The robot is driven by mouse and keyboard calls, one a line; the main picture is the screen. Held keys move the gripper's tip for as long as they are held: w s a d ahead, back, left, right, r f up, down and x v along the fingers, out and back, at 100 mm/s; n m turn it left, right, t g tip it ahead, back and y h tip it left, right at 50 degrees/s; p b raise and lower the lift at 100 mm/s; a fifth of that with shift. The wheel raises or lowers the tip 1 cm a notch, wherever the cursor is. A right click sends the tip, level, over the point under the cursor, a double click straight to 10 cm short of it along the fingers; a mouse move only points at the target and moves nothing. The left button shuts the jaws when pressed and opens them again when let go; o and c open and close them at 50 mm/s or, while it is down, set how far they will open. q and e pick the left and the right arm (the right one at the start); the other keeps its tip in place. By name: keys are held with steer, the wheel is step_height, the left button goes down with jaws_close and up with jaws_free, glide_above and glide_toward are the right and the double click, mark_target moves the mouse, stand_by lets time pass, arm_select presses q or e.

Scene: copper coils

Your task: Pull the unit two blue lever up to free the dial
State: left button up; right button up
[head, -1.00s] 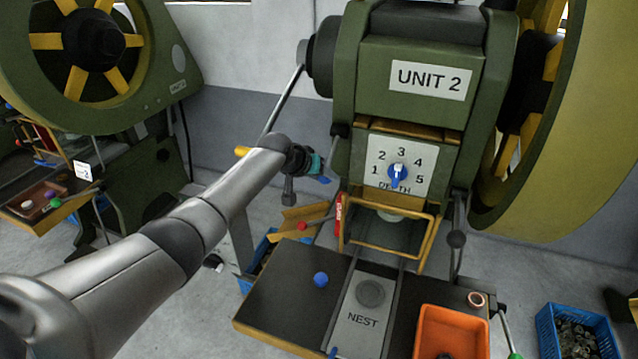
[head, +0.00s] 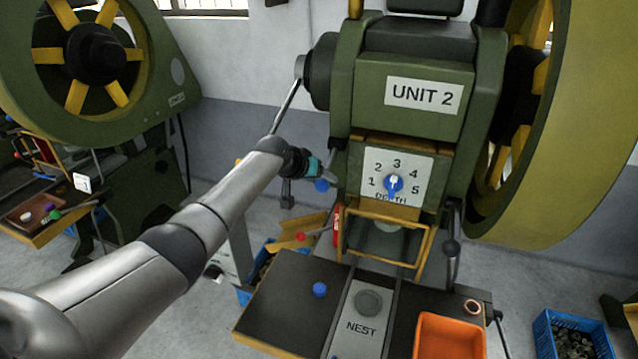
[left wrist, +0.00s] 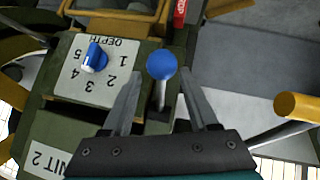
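The unit two press (head: 410,60) carries a white DEPTH plate with a blue dial (head: 393,184), numbered 1 to 5. The dial also shows upside down in the left wrist view (left wrist: 95,57). The blue lever knob (head: 321,185) is left of the plate. In the left wrist view the round blue knob (left wrist: 162,65) sits on a pale stem. My left gripper (head: 322,168) is at the knob; its two grey fingers (left wrist: 161,80) are spread on either side of the stem, with gaps showing. My right gripper is not in view.
A yellow-ended handle (left wrist: 297,106) is right of my fingers in the wrist view. Below are a second blue knob (head: 319,289) on the dark table, a NEST plate (head: 362,325), an orange bin (head: 450,338) and a blue crate (head: 570,335). A yellow-framed guard (head: 385,240) is under the dial.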

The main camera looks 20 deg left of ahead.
arm_select(q)
steer(key=shift+o, duration=1.1)
steer(key=shift+s+f, duration=0.1)
steer(key=shift+f, duration=0.2)
steer(key=shift+s+a+r, duration=0.1)
steer(key=shift+s+r, duration=0.4)
steer(key=shift+s, duration=0.05)
steer(key=v, duration=1.3)
steer(key=shift+s+r+p, duration=0.25)
steer(key=shift+r+p, duration=0.05)
steer(key=shift+p, duration=0.15)
